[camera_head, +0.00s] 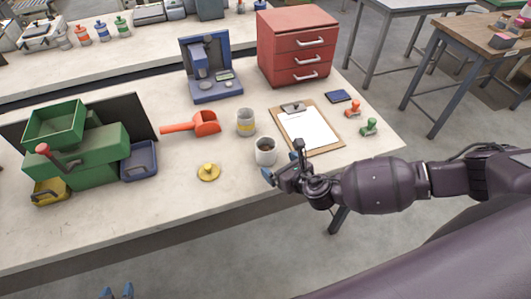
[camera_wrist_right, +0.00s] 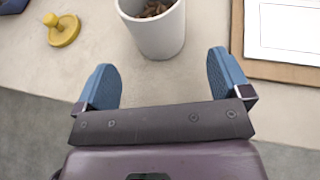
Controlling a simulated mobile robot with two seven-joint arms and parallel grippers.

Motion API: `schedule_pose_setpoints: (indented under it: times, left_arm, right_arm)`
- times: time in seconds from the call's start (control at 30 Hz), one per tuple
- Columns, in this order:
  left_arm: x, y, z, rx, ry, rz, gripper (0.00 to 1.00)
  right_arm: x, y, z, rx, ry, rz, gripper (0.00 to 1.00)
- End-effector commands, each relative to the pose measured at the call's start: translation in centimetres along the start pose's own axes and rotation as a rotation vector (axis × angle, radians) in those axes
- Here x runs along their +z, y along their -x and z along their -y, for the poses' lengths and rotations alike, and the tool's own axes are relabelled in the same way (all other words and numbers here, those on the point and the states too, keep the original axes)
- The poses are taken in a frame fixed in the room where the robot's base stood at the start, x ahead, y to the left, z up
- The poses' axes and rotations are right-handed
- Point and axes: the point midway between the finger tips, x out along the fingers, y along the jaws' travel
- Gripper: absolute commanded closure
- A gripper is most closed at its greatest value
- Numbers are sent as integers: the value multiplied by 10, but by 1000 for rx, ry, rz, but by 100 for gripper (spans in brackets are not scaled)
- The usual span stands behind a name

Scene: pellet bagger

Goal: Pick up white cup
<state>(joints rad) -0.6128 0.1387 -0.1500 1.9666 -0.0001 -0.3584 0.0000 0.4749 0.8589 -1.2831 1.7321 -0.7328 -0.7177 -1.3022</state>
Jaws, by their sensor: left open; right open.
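The white cup (camera_head: 265,151) stands upright on the bench and holds brown pellets. In the right wrist view the white cup (camera_wrist_right: 158,35) is just beyond the fingertips, roughly centred between them and cut off by the top edge. My right gripper (camera_head: 282,163) is at the near side of the cup, open and empty; its two blue fingers (camera_wrist_right: 164,80) are spread wider than the cup, with a gap to it. My left gripper (camera_head: 115,292) shows only its blue fingertips at the bottom edge, low in front of the bench, open.
A grey cup with a yellow band (camera_head: 246,122) stands behind the white cup. A yellow knobbed lid (camera_head: 208,172) lies to its left, a clipboard (camera_head: 309,129) to its right. A red scoop (camera_head: 204,123) and green machine (camera_head: 90,155) are further left.

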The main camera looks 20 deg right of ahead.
Motion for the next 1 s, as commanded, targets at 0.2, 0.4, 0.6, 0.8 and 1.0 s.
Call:
schedule_pose_setpoints:
  times: [0.2, 0.4, 0.6, 0.8, 1.0]
  left_arm:
    - [-2, 0, 0, 0, -1, -4, 57]
    - [-5, 2, 1, 0, -2, -3, 57]
    - [-4, 2, 1, 0, -2, -2, 57]
    - [-1, 2, 1, 0, -3, 4, 57]
    - [-1, 2, 1, 0, -3, 4, 57]
  right_arm:
    - [1, -13, 0, 0, -1, 0, 4]
    - [11, -36, -2, 1, 0, 2, 4]
    - [11, -58, -1, -1, -1, 0, 4]
    - [11, -63, -1, 0, -2, -1, 4]
    - [11, -63, -1, -1, -2, -1, 11]
